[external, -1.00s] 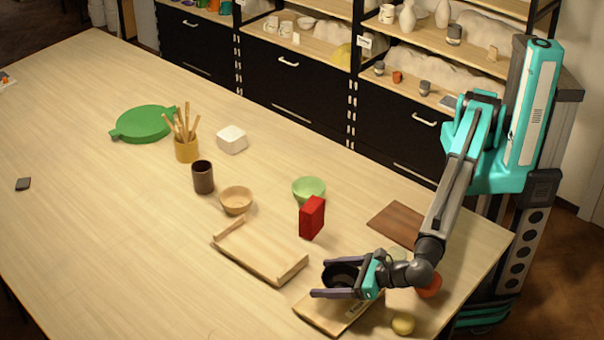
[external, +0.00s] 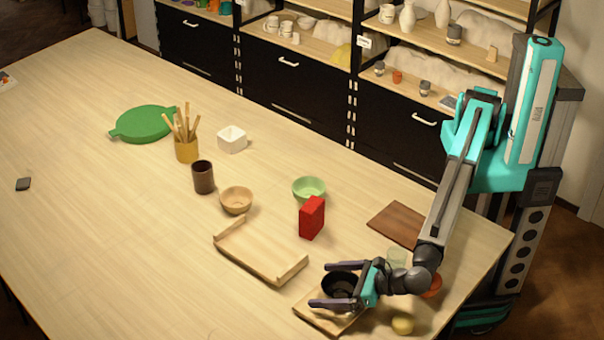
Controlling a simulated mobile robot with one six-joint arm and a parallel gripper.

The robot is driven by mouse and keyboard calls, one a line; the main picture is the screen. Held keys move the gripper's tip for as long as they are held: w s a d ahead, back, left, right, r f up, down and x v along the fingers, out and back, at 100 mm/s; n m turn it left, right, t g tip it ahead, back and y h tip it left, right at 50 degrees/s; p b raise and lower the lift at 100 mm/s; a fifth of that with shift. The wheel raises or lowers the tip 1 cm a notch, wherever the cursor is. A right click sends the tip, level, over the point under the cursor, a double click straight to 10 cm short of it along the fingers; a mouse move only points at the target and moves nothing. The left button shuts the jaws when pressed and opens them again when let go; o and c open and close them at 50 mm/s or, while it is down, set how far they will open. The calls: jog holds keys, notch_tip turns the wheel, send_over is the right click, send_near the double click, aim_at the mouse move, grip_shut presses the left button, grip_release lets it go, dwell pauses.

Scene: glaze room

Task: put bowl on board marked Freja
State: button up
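A black bowl (external: 338,287) sits on a light wooden board (external: 312,317) near the front edge of the table. The label on the board cannot be read now, as my gripper covers part of it. My gripper (external: 328,285) is low over the board, with its two purple fingers spread on either side of the bowl. The near finger looks apart from the bowl's wall; the contact on the far side is hard to tell.
A wooden tray (external: 250,262), red box (external: 312,218), green bowl (external: 308,188) and tan bowl (external: 236,200) stand beyond the board. A dark board (external: 396,223), clear glass (external: 397,257), orange item (external: 432,288) and yellow item (external: 403,325) are close to my arm. The table's left side is mostly clear.

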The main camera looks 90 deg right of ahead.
jog(key=shift+r, duration=0.1)
jog(key=b+v, duration=0.2)
jog(key=v, duration=1)
jog(key=shift+r, duration=0.1)
dwell(0.7)
